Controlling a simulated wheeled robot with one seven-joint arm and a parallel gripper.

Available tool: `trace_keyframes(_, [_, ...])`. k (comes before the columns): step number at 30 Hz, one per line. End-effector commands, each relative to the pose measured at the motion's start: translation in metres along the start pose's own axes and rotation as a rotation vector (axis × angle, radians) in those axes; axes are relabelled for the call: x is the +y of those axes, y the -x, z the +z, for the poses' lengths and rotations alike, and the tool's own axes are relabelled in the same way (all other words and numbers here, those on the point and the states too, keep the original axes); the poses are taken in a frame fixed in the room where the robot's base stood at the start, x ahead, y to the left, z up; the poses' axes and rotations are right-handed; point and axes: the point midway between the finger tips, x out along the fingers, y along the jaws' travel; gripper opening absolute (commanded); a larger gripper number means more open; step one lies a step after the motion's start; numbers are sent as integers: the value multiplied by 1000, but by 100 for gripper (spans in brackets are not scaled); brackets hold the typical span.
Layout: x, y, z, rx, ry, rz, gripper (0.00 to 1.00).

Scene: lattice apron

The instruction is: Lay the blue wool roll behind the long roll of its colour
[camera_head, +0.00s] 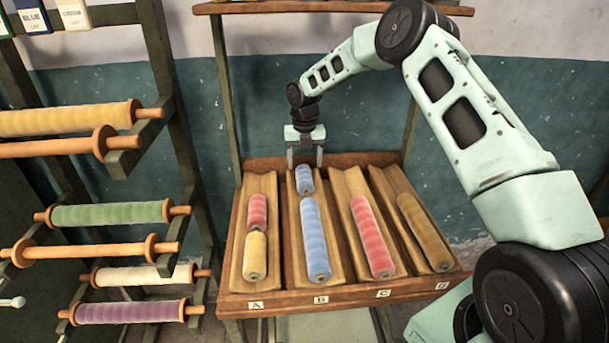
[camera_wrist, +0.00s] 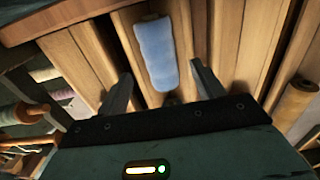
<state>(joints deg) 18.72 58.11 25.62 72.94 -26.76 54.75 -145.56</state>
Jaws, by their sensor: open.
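The short blue wool roll (camera_head: 305,181) lies in trough B, behind the long blue roll (camera_head: 316,245) and in line with it. The two look touching or nearly so. My gripper (camera_head: 305,164) is open at the back end of trough B, with its fingers just above and behind the short roll. In the wrist view, the short blue roll (camera_wrist: 155,50) shows ahead of and between my open fingers (camera_wrist: 161,70), with clear space on both sides. It is not held.
The slanted wooden rack (camera_head: 284,302) has troughs lettered A to D. Trough A holds a short red roll (camera_head: 257,210) and a short yellow roll (camera_head: 255,256). Long red (camera_head: 371,240) and ochre (camera_head: 424,235) rolls fill C and D. A spool stand (camera_head: 188,150) is at left.

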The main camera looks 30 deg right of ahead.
Motion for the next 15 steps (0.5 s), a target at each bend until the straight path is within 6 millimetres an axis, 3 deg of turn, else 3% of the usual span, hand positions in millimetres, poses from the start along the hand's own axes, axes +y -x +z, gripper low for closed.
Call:
trace_keyframes(7, [0,48,1,-4,0,1,68])
trace_keyframes(15, [0,72,0,-1,0,2,68])
